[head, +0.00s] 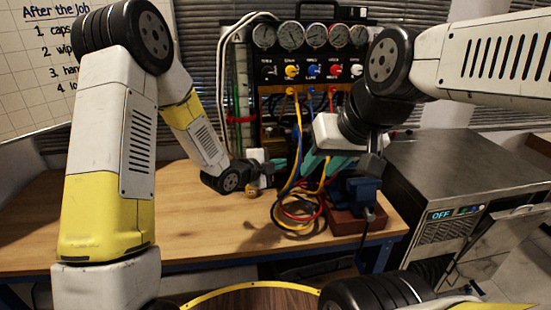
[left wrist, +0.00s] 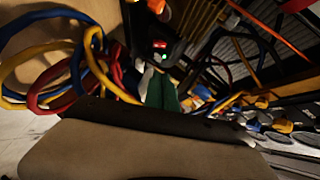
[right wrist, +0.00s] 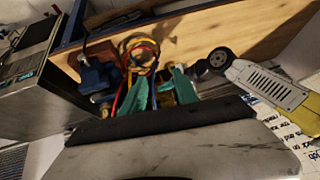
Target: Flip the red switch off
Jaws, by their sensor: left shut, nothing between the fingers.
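The red switch (left wrist: 160,44) shows in the left wrist view on a small dark box, with a lit green light just below it. I cannot make out its lever position, and I cannot pick it out in the head view. My left gripper (head: 277,164) is low in front of the gauge rig (head: 310,70). Its teal fingers (left wrist: 161,92) are together and empty, pointing toward the switch box; I cannot tell whether they touch it. My right gripper (head: 322,165) hangs over the bench by the hoses. Its teal fingers (right wrist: 160,92) are apart, with nothing seen held.
Coiled yellow, blue and red hoses (head: 298,210) hang from the rig onto the wooden bench (head: 100,215). A blue vise (head: 358,190) stands at the bench's right. A metal cabinet (head: 450,160) reading OFF stands further right. The bench's left part is clear.

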